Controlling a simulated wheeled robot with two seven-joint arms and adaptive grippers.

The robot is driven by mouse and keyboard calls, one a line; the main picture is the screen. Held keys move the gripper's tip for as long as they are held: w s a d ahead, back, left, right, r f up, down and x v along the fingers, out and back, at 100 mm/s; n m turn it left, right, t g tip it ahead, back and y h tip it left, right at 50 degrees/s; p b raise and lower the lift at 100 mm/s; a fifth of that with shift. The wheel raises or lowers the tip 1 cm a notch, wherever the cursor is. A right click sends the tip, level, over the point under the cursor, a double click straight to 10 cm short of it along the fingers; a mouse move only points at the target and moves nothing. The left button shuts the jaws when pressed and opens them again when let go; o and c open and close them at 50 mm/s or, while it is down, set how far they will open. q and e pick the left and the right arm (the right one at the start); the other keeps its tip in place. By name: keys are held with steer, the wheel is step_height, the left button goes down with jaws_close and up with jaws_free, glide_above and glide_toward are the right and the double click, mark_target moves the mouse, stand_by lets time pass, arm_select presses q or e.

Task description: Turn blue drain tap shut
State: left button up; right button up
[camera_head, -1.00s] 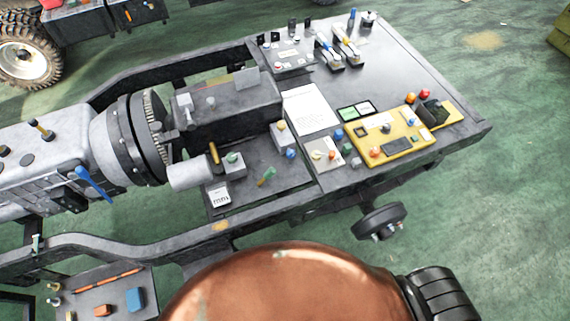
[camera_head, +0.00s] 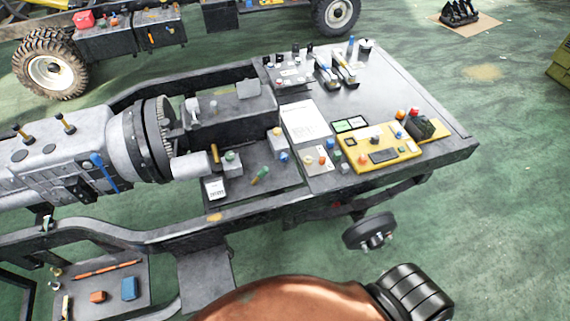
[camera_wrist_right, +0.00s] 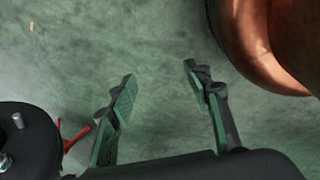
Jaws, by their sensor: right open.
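A blue lever (camera_head: 104,172) sits on the side of the grey engine and gearbox block (camera_head: 62,165), at the left of the head view. It lies slanted, its upper end to the left. I cannot tell for sure that it is the drain tap, nor whether it is open or shut. My right gripper (camera_wrist_right: 160,73) shows in the right wrist view, open and empty above green floor, its fingers spread apart. No blue lever shows between or near its fingers. My left gripper is in neither view.
The dark chassis frame (camera_head: 150,237) runs across the head view. Its right deck carries a yellow control panel (camera_head: 350,161) and a white sheet (camera_head: 305,120). A small tray with a blue block (camera_head: 129,288) is at lower left. A black hub (camera_wrist_right: 28,140) is beside the right gripper.

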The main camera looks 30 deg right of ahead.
steer(key=w+d+r+n+t+h+p, duration=0.1)
steer(key=w+d+r+n+t+p, duration=0.2)
steer(key=w+r, duration=1.35)
steer(key=w+d+r+n+t+h, duration=0.15)
steer(key=w+r, duration=0.25)
steer(key=r, duration=0.4)
steer(key=w+r+n, duration=0.2)
steer(key=w+r, duration=0.2)
steer(key=r, duration=0.4)
steer(key=w+d+r+n+t+h, duration=0.1)
steer(key=w+r+n, duration=0.1)
steer(key=w+r, duration=0.5)
steer(key=n+t, duration=0.6)
steer(key=n, duration=1.6)
glide_toward(285, 159)
steer(key=shift+w+d+f, duration=0.1)
steer(key=shift+d+f, duration=0.1)
steer(key=shift+d, duration=0.05)
steer(key=shift+w+n, duration=0.25)
steer(key=shift+w, duration=0.1)
steer(key=shift+w+f, duration=0.15)
steer(key=shift+w, duration=0.2)
steer(key=b+x, duration=0.2)
steer(key=x, duration=0.5)
steer(key=shift+f, duration=0.1)
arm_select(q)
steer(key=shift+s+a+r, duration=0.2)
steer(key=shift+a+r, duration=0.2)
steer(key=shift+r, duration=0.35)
